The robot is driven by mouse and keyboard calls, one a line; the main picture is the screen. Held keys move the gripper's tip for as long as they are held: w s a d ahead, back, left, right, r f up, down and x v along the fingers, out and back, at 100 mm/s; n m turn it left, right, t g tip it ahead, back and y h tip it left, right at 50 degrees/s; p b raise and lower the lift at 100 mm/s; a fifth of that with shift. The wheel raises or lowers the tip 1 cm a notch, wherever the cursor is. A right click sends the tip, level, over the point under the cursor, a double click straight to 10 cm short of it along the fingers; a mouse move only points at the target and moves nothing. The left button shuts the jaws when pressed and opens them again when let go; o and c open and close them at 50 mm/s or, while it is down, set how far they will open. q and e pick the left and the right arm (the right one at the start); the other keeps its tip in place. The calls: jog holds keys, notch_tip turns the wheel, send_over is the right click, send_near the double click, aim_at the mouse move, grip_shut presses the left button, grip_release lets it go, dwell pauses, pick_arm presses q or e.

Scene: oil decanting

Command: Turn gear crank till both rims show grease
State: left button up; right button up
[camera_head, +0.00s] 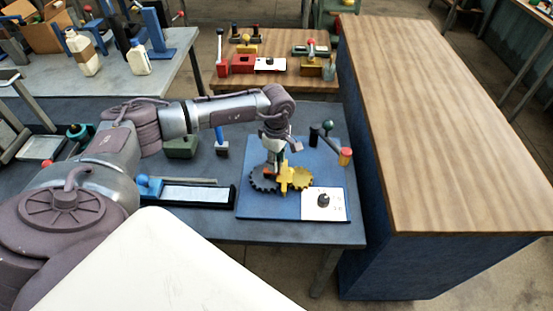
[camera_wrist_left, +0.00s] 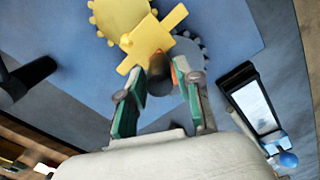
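A dark gear (camera_head: 262,180) and a yellow gear (camera_head: 301,179) sit side by side on a blue board (camera_head: 265,208). The yellow gear also shows in the left wrist view (camera_wrist_left: 108,18), with a yellow cross-shaped piece (camera_wrist_left: 150,42) beside it. My left gripper (camera_head: 275,170) is low over the gears. In the left wrist view its fingers (camera_wrist_left: 160,80) close in on both sides of a dark upright handle (camera_wrist_left: 159,82), apparently the crank handle. The gripper hides part of the dark gear. Grease on the rims cannot be made out. My right gripper is not in view.
A white card (camera_head: 335,207) with a dark knob is at the board's front right. A blue-handled tray (camera_head: 195,194) lies left. A tall wooden-topped counter (camera_head: 440,120) borders the right.

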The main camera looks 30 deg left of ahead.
pick_arm(q)
grip_shut()
